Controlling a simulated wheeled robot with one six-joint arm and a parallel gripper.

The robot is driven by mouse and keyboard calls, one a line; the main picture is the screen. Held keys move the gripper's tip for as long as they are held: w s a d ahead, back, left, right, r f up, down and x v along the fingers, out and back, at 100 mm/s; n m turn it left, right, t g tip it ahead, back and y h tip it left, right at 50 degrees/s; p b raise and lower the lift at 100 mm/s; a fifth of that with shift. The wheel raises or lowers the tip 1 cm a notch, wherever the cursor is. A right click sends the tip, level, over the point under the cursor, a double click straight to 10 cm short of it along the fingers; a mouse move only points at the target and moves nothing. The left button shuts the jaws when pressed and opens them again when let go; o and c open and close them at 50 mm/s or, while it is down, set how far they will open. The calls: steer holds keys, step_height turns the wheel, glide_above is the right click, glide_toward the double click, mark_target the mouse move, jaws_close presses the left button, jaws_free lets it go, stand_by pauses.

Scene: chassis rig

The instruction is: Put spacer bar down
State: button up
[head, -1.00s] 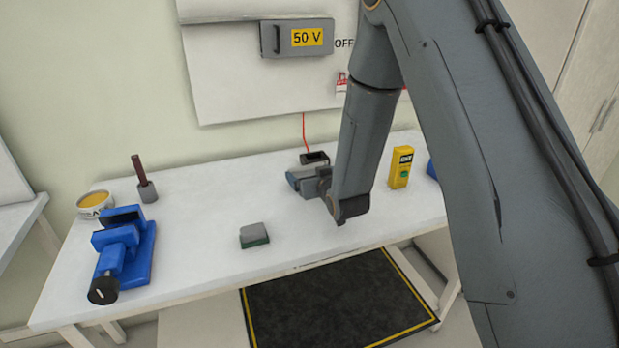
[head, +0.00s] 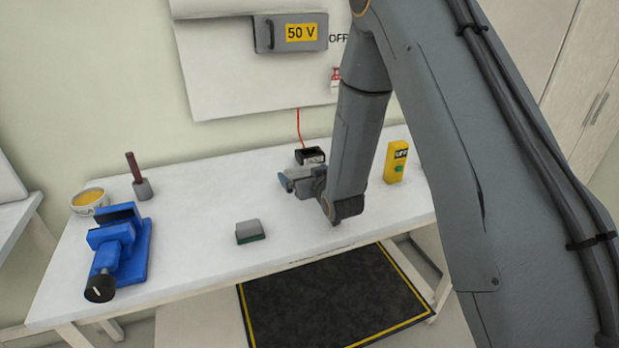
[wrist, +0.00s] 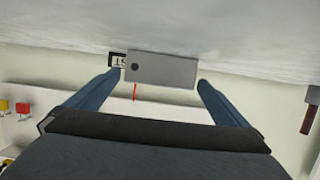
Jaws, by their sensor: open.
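The spacer bar appears to be the grey block with a dark round hole (wrist: 160,69) in the wrist view. It lies between my two spread fingertips, close to both; I cannot tell whether either touches it. The white tabletop fills the top of that view, which looks upside down. My gripper (wrist: 158,84) is open. In the head view my gripper (head: 287,182) is low over the back middle of the white table (head: 200,215). The bar cannot be made out there.
A black box (head: 310,155) with a red wire stands just behind my gripper. A yellow device (head: 396,162) is to its right. A grey-green block (head: 250,232), blue vice (head: 120,250), brown-handled tool (head: 137,178) and bowl (head: 89,201) are to the left.

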steer(key=b+v, duration=0.2)
steer(key=v, duration=0.9)
steer(key=shift+s+d+r+b, duration=0.1)
steer(key=shift+s+d+b, duration=0.05)
steer(key=shift+s+b, duration=0.2)
steer(key=s+d+g, duration=0.1)
steer(key=s+d+f+g+h, duration=0.2)
steer(key=d, duration=0.1)
steer(key=shift+f+m, duration=0.1)
steer(key=shift+m, duration=0.3)
steer(key=s+d+g, duration=0.1)
steer(key=s, duration=0.1)
steer(key=s+d+f+g+h, duration=0.1)
steer(key=s, duration=0.1)
steer(key=s+d+m+g, duration=0.1)
steer(key=s+g, duration=0.1)
steer(key=shift+s+d+f, duration=0.2)
steer(key=shift+d+f, duration=0.05)
steer(key=shift+d, duration=0.15)
steer(key=s+d+r+m+g+h, duration=0.1)
steer(key=s+g, duration=0.5)
steer(key=s, duration=0.9)
steer(key=shift+s+d+r+g, duration=0.25)
steer(key=shift+d+r, duration=0.4)
steer(key=shift+d, duration=0.35)
